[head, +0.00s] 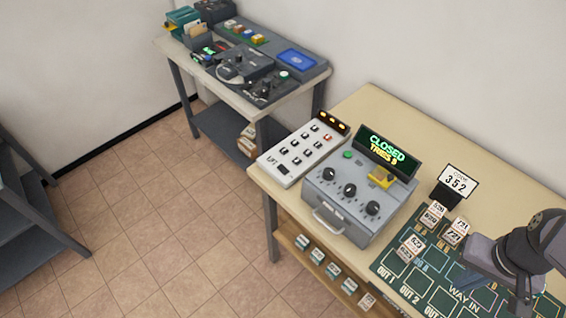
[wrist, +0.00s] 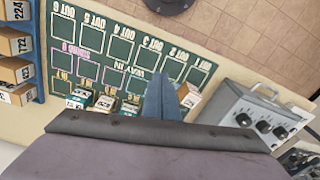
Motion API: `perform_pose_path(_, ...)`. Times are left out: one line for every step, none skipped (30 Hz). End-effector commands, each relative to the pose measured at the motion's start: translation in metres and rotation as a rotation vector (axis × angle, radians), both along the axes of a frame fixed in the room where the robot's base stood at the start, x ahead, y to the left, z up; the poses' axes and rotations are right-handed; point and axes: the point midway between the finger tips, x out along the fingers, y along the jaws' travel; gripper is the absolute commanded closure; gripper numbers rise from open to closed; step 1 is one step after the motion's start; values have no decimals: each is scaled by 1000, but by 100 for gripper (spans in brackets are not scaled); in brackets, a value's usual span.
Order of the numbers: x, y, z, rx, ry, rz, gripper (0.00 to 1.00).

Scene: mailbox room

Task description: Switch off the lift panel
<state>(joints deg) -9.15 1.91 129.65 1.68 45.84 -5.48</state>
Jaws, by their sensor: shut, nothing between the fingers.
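The lift panel (head: 303,149) is a white sloped box marked LIFT on the left part of the beige table. It carries several small dark switches, a red button (head: 327,138) and a larger black switch (head: 283,170) near its front corner. Orange lamps (head: 333,122) glow on a dark strip along its back. My gripper (head: 521,303) is at the right, over the green mat and far from the panel. In the wrist view my gripper (wrist: 160,98) shows shut and empty, its blue-grey fingers together above the mat. I cannot clearly make out the panel in that view.
A grey box with knobs (head: 352,197) and a CLOSED display (head: 388,150) stands between the panel and my gripper. The green mat (head: 447,291) holds several labelled boxes; a 352 sign (head: 457,182) stands behind. Another equipment table (head: 224,90) is at the back left.

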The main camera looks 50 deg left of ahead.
Motion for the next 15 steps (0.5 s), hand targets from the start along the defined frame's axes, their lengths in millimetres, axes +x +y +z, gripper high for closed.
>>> perform_pose_path(16,16,2,6,-10,53,100)
perform_pose_path(24,26,4,10,-15,82,100)
perform_pose_path(35,39,6,16,-21,123,100)
perform_pose_path(42,49,8,19,-26,152,100)
perform_pose_path(49,59,10,23,-31,184,100)
perform_pose_path(58,74,12,28,-39,225,100)
perform_pose_path(65,85,14,32,-43,255,100)
perform_pose_path(70,96,15,36,-47,287,100)
perform_pose_path(78,112,17,42,-55,328,100)
perform_pose_path(83,124,19,47,-60,359,100)
perform_pose_path(87,136,20,52,-64,389,100)
perform_pose_path(92,153,21,59,-71,431,100)
perform_pose_path(95,165,23,64,-77,461,100)
perform_pose_path(98,178,24,69,-81,492,100)
perform_pose_path(101,195,25,76,-88,534,100)
